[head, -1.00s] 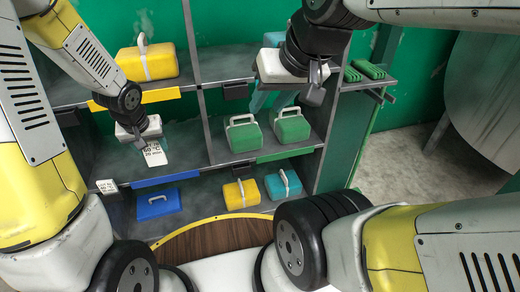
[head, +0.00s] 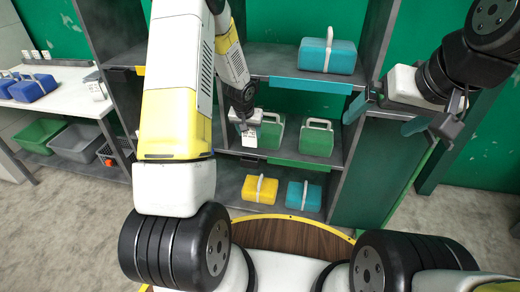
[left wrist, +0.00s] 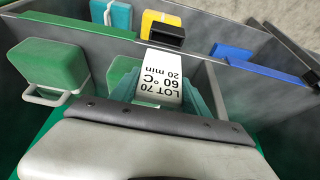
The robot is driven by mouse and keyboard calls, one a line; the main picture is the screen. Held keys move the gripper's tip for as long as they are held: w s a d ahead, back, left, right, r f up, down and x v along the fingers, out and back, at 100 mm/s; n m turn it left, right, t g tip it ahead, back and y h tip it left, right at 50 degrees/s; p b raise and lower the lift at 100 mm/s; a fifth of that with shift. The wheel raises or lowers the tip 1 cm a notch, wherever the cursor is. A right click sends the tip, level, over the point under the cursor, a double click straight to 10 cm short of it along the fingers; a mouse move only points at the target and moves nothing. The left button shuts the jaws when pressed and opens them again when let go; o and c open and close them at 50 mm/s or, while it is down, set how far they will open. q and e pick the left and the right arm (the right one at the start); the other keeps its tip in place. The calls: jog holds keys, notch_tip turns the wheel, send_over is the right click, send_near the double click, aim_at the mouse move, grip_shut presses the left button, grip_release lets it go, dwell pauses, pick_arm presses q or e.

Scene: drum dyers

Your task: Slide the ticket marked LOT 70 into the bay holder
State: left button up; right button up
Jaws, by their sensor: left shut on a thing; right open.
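My left gripper (head: 246,122) is shut on the white LOT 70 ticket (head: 249,139), in front of the shelf bay with the green boxes. In the left wrist view the ticket (left wrist: 160,77) shows upside down between the teal fingers, reading LOT 70, 60 °C, 20 min. A black bay holder (left wrist: 167,32) on the shelf edge lies just beyond the ticket's free end; I cannot tell whether they touch. My right gripper (head: 386,116) is open and empty at the right, in front of the shelf's right side.
Green boxes (head: 317,138) stand in the bay behind my left gripper. A green strip (left wrist: 80,25) and a blue strip (left wrist: 262,62) flank the holder. Yellow (head: 260,189) and teal (head: 304,196) boxes stand below. A white table (head: 65,100) is at left.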

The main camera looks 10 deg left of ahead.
aim_at(250, 145)
pick_arm(q)
jog(key=x, duration=0.2)
jog(key=s+x, duration=0.1)
jog(key=x, duration=0.4)
jog(key=shift+s+a+f, duration=0.2)
jog(key=shift+f, duration=2.25)
jog(key=shift+f, duration=0.15)
jog(key=o, duration=1.4)
